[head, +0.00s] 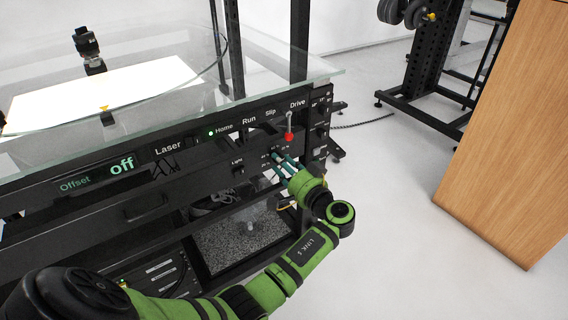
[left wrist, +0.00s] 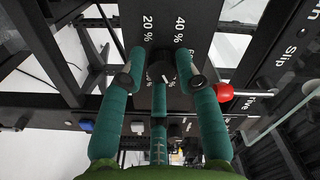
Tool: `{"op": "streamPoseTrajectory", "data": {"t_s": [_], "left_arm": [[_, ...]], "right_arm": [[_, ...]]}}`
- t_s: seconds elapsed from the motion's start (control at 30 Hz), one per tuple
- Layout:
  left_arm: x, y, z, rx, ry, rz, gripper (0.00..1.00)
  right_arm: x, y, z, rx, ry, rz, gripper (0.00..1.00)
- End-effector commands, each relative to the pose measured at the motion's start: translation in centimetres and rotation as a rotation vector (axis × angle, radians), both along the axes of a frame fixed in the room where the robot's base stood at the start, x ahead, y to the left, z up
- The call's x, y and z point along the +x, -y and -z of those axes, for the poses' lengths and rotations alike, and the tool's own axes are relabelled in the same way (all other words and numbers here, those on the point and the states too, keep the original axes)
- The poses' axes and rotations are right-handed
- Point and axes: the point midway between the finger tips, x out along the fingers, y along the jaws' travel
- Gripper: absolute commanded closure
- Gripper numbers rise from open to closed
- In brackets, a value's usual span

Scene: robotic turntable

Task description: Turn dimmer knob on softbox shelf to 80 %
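The dimmer knob (left wrist: 161,68) is a small dark round knob on a black panel with white percent labels. "20 %" and "40 %" read clearly above it in the left wrist view; other marks are too small or partly hidden. A short light line shows on the knob, but I cannot tell its setting. My left gripper (left wrist: 160,82) has teal fingers spread on both sides of the knob, with visible gaps, and a third finger below. In the head view, my left gripper (head: 281,164) is at the panel's right part and hides the knob. My right gripper is not in view.
A red-tipped lever (head: 289,135) under "Drive" sits just above the fingers; its red ball (left wrist: 222,92) is close beside the right finger. A glass top (head: 290,75) overhangs the panel. A wooden panel (head: 510,140) stands right; the floor between is clear.

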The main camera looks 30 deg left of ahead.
Motion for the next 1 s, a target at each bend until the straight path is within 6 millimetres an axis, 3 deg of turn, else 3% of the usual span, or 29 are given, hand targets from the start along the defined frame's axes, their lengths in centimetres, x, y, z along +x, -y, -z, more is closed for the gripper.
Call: {"op": "streamPoseTrajectory", "data": {"t_s": [0.47,1.0], "left_arm": [[-0.2,0.8,0.0,0.001,0.001,0.004,0.48],[-4.1,9.9,0.1,-0.001,-0.003,0.001,0.48]], "right_arm": [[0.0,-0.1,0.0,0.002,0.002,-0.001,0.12],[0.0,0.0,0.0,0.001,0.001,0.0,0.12]]}}
